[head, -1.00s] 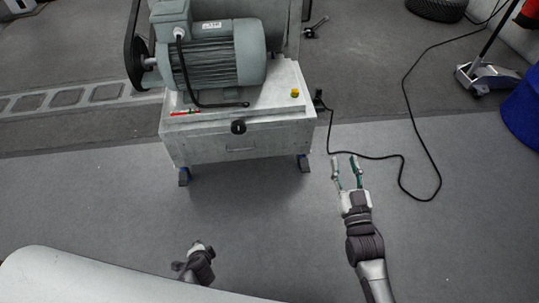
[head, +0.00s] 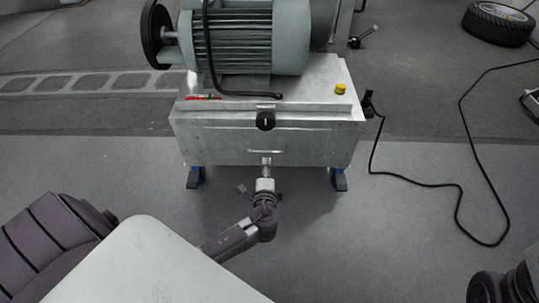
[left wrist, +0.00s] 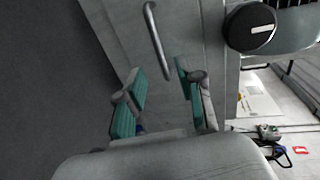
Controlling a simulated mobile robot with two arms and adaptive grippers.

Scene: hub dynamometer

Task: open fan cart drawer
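The fan cart (head: 315,110) is a grey metal cabinet with a large motor on top. Its drawer (head: 215,150) is the front panel, which looks flush with the cabinet. A thin bar handle (head: 290,151) sits on that panel and also shows in the left wrist view (left wrist: 157,40). My left gripper (head: 265,163) is just in front of the handle. In the left wrist view my left gripper (left wrist: 160,73) has its green-padded fingers apart, with nothing between them. The handle lies just beyond the fingertips, apart from them. My right gripper is out of view.
A round black knob (head: 265,121) sits above the handle. A yellow button (head: 341,88) is on the cart's top. A black cable (head: 420,184) runs along the floor at right. A tyre (head: 498,23) lies at back right. The floor before the cart is otherwise clear.

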